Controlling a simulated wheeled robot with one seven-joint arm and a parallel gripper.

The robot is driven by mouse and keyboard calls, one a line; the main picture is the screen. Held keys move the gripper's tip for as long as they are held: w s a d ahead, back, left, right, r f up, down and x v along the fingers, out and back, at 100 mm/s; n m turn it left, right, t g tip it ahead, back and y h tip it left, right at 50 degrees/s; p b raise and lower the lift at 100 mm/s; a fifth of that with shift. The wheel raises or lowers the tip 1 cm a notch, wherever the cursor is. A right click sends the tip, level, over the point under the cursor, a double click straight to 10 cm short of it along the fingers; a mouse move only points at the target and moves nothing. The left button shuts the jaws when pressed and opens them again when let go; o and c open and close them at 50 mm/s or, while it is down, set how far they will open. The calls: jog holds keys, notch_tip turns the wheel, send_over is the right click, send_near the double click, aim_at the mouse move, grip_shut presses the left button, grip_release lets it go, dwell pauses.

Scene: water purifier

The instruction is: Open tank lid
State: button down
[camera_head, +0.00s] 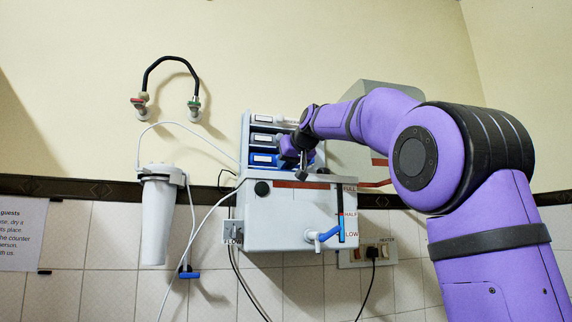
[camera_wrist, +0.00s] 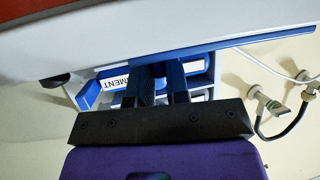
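The white water tank (camera_head: 290,218) hangs on the wall in the head view, with a level strip marked FULL, HALF and LOW and a blue tap (camera_head: 323,236) on its front. A red-brown strip (camera_head: 300,185) runs along its top edge. My gripper (camera_head: 304,174) is at the tank's top edge, in front of the blue-labelled cartridges. In the wrist view my dark fingers (camera_wrist: 163,82) point toward a white surface with a blue edge (camera_wrist: 200,48), which hides their tips. The fingers look close together with a narrow gap. The lid's position and any contact are unclear.
Cartridges in a rack (camera_head: 263,140) stand above the tank. A white filter housing (camera_head: 158,218) and tubes hang at left. Two taps joined by a black hose (camera_head: 170,60) are above. A grey box-like shape (camera_head: 386,95) is partly hidden behind my arm. A socket (camera_head: 368,252) is below right.

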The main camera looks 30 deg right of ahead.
jog(key=shift+r, duration=0.1)
jog(key=shift+w+a+r+n+g+h, duration=0.15)
jog(key=shift+a+r+n+h, duration=0.2)
jog(key=shift+r+n, duration=0.2)
jog(key=shift+a+r+n+g+h, duration=0.15)
jog(key=shift+a+r+n+h, duration=0.1)
jog(key=shift+r+n+h, duration=0.3)
jog(key=a+r+n, duration=0.1)
jog(key=a+r+n+h, duration=0.1)
jog(key=shift+w+a+r+h, duration=0.1)
jog(key=shift+w+r+h, duration=0.15)
jog(key=shift+r+h, duration=0.05)
jog(key=shift+w+a+r+n+g+h, duration=0.1)
jog(key=shift+a+r+n+g+h, duration=0.2)
jog(key=shift+a+r+n+h, duration=0.25)
jog(key=w+a+n+h, duration=0.1)
jog(key=a+n+h, duration=0.3)
jog(key=a+n, duration=0.2)
jog(key=shift+w+a+r, duration=0.3)
jog(key=shift+a+r, duration=0.15)
jog(key=shift+a, duration=0.65)
jog(key=shift+n, duration=0.25)
